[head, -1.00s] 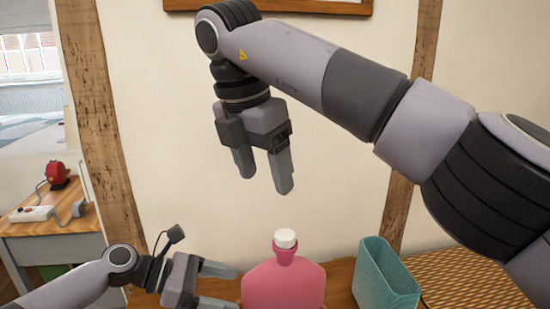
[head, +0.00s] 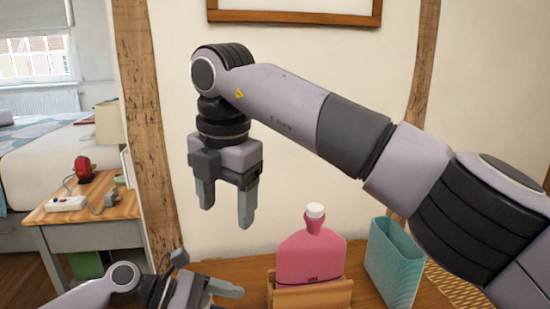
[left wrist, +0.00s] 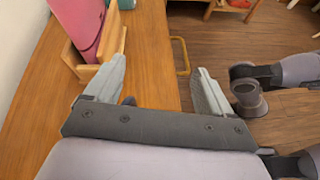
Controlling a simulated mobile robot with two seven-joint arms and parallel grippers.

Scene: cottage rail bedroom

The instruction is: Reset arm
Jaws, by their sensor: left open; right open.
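My right gripper (head: 225,205) hangs open and empty, fingers pointing down, in front of the cream wall in the head view. It is above and to the left of a pink bottle (head: 310,258) with a white cap. My left gripper (head: 222,296) is at the bottom of the head view, left of the bottle, and partly cut off. The left wrist view shows its two fingers (left wrist: 160,88) wide apart with nothing between them. The pink bottle stands in a wooden holder (head: 312,297) on a wooden tabletop; its lower part also shows in the left wrist view (left wrist: 85,25).
A teal container (head: 393,262) stands right of the bottle, with a woven surface (head: 455,286) beyond it. At the left, a side table (head: 85,215) holds a red object (head: 83,169) and a white power strip (head: 66,203). Floor (left wrist: 225,48) shows beyond the tabletop edge.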

